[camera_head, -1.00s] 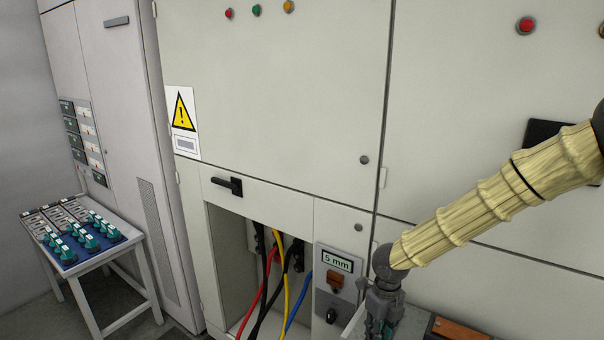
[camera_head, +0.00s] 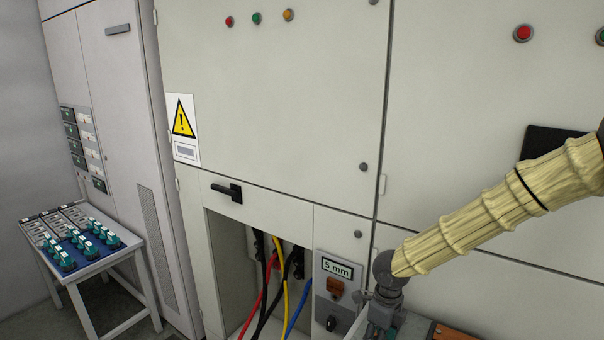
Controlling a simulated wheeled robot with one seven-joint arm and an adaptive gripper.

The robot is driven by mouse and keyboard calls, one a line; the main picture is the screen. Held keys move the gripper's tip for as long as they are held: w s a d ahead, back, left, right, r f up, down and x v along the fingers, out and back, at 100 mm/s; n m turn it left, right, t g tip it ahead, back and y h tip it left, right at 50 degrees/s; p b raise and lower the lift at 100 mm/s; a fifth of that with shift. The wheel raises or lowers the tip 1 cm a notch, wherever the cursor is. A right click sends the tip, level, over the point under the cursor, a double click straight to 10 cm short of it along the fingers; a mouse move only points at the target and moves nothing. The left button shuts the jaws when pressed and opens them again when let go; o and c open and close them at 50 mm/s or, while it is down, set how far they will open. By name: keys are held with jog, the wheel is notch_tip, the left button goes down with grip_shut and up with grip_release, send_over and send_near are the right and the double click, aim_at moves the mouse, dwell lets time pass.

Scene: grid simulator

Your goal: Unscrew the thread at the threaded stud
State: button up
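My gripper (camera_head: 382,318) is at the bottom of the view, right of the small grey panel, at the end of my cream-sleeved arm. It points down, and its fingertips are at or below the picture's lower edge, so I cannot tell whether it is open, shut or holding something. A teal part shows low at the gripper, cut off by the edge. I cannot make out the threaded stud or its thread; it is either hidden or too small to see.
A grey panel (camera_head: 324,295) reads "5 mm". Left of it, an open compartment holds red, black, yellow and blue cables (camera_head: 303,305). A table (camera_head: 112,262) with teal-topped parts (camera_head: 87,248) stands far left. An orange-brown item (camera_head: 452,331) lies at bottom right. Cabinet fronts fill the back.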

jog(key=o, duration=0.3)
jog(key=shift+a, duration=0.1)
jog(key=shift+w+r, duration=0.1)
jog(key=shift+w, duration=0.2)
jog(key=m, duration=0.4)
jog(key=shift+a+m, duration=0.1)
jog(key=shift+m, duration=1.1)
